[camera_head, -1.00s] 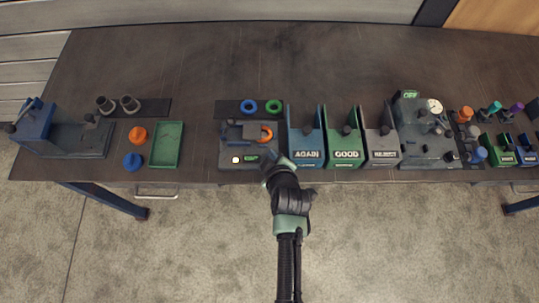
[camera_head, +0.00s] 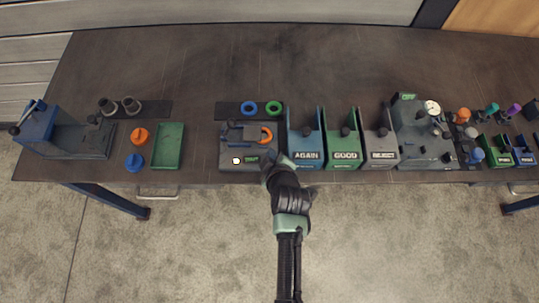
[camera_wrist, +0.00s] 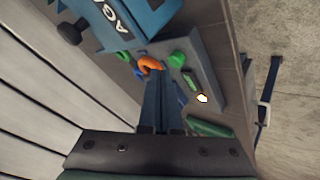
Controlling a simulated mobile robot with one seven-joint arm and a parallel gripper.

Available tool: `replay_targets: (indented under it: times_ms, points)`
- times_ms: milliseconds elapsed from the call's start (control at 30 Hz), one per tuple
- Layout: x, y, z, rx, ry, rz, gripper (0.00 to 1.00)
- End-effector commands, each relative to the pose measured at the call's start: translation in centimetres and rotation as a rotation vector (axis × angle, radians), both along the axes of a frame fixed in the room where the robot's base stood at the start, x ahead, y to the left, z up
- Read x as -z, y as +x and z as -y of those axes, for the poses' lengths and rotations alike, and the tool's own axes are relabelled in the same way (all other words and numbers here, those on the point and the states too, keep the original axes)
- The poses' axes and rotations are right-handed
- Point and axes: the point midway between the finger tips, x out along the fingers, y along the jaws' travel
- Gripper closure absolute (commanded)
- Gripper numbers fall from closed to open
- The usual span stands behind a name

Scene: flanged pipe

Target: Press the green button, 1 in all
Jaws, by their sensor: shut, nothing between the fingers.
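A grey test station (camera_head: 228,146) stands at the front middle of the table. In the wrist view a round green button (camera_wrist: 177,59) sits on its plate, beside an orange ring (camera_wrist: 150,66). A white lit lamp (camera_wrist: 202,98) and a small green display lie further along the plate; the lamp (camera_head: 236,161) also shows in the head view. My gripper (camera_wrist: 161,84) is shut and empty, its fingertips close to the ring and button in the picture. I cannot tell whether they touch anything. In the head view my arm covers the station's right front corner and hides the button.
Bins labelled AGAIN (camera_head: 308,157), GOOD (camera_head: 346,157) and REJECT (camera_head: 383,156) stand right of the station. A gauge device (camera_head: 425,150) is beyond them. A green tray (camera_head: 166,146) lies to the left. Blue and green rings lie behind the station. The back of the table is clear.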

Motion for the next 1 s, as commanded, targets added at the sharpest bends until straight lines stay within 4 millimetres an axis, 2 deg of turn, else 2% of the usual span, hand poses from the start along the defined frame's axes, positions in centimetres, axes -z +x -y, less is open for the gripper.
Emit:
replay_targets:
  times_ms: [233,700,1000]
  points:
    - [-0.7,0.0,0.0,0.001,0.000,0.001,1.00]
    - [-5.1,0.0,0.0,0.001,0.001,0.000,1.00]
    - [-5.0,0.0,0.0,0.000,0.000,0.000,1.00]
